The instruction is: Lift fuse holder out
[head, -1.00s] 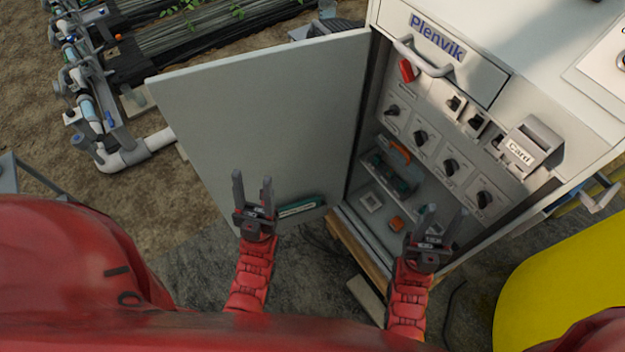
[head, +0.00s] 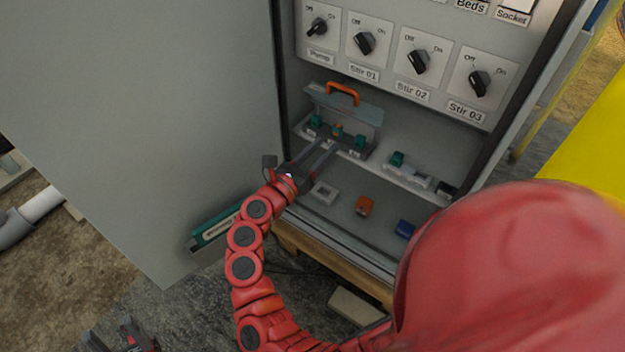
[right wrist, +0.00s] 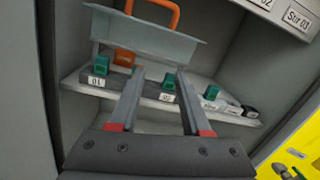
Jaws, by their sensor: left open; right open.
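Green fuse holders sit in a row on a shelf in the cabinet: one at the left (head: 315,122), a middle one with an orange part (head: 337,130), and one at the right (head: 360,142). A grey flap with an orange handle (head: 343,94) stands raised behind them. My right gripper (head: 326,146) is open, its fingers reaching towards the row. In the right wrist view the right green holder (right wrist: 168,81) shows between its fingers, and the left finger partly hides the middle one. Contact cannot be told. My left gripper (head: 122,335) is open and empty at bottom left, outside the cabinet.
The open cabinet door (head: 150,130) stands at the left. Knob switches (head: 419,62) line the panel above the shelf. Another green block (head: 397,158) is further right. A white square piece (head: 324,193), an orange piece (head: 364,206) and a blue piece (head: 405,228) lie on the cabinet floor.

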